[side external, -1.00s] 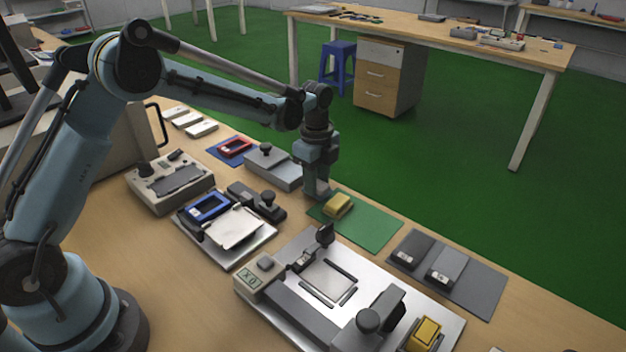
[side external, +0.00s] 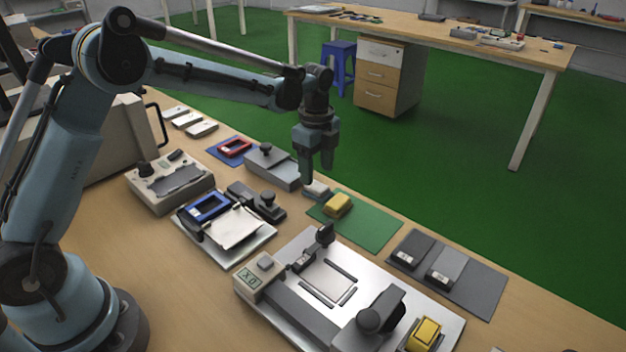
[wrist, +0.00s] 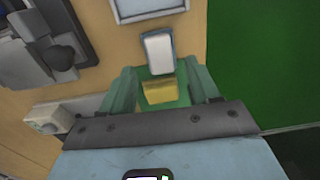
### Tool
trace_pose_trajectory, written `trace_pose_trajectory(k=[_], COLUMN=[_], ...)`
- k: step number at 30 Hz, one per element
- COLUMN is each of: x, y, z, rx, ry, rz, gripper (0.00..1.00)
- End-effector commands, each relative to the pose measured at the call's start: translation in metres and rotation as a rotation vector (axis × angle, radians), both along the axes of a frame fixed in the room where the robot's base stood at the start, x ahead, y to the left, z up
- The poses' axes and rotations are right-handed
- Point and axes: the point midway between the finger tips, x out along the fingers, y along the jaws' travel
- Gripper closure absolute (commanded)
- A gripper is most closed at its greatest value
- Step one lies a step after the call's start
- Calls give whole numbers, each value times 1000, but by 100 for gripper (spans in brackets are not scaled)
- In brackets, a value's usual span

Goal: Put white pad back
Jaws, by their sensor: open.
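A white pad (side external: 316,189) lies in a low darker holder at the left end of the green mat (side external: 375,228); it also shows in the wrist view (wrist: 158,52). I cannot tell whether it overlaps the mat. A yellow pad (side external: 338,204) sits on the mat close beside it, and shows in the wrist view (wrist: 160,91). My gripper (side external: 317,179) is open and empty, pointing down just above the white pad. In the wrist view its fingers (wrist: 160,78) stand apart either side of the yellow pad's image.
A grey block with a black knob (side external: 275,167) stands left of the white pad. A large metal plate fixture (side external: 300,242) lies in front, with another yellow pad (side external: 425,333). Grey pads (side external: 447,264) lie on a grey mat at right. The right part of the green mat is clear.

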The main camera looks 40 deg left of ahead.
Motion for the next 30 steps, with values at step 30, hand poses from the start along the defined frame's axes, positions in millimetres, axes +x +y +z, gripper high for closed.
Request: trace_pose_trajectory(k=[30], x=[-63], y=[6], z=[128], rx=[-52], ry=[-179], rz=[474], gripper=[39])
